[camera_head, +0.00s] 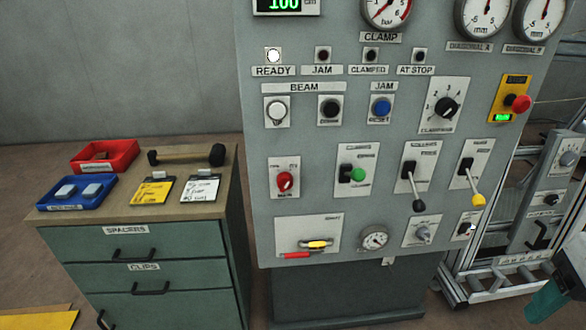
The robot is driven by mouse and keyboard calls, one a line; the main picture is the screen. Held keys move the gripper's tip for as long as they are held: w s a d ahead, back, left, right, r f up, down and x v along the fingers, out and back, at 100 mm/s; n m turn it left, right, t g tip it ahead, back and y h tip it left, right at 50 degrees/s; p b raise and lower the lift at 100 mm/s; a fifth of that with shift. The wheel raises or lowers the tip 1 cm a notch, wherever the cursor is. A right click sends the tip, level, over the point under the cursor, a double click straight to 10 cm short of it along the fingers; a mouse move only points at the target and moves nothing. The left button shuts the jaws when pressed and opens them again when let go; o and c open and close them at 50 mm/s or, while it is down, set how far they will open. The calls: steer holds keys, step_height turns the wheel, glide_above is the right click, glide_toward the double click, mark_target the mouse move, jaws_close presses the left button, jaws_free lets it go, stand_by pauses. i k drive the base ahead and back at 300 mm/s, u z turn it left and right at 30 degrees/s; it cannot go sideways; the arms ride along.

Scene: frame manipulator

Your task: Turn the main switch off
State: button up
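A red rotary knob (285,181) on a white plate sits at the left of the grey control panel (340,135). The READY lamp (273,55) above shows white, and a green number display (285,4) is lit at the top. No gripper fingers show. A teal and grey part (549,301) is cut off at the lower right corner, and I cannot tell if it is mine.
A red button (521,103) sits on a yellow box. A drawer cabinet (150,262) with trays stands left; a metal frame (500,275) stands right.

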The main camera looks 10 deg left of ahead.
mark_target(284, 181)
steer(key=k, duration=1.2)
steer(key=u, duration=0.8)
steer(key=i, duration=1)
steer(key=z, duration=0.2)
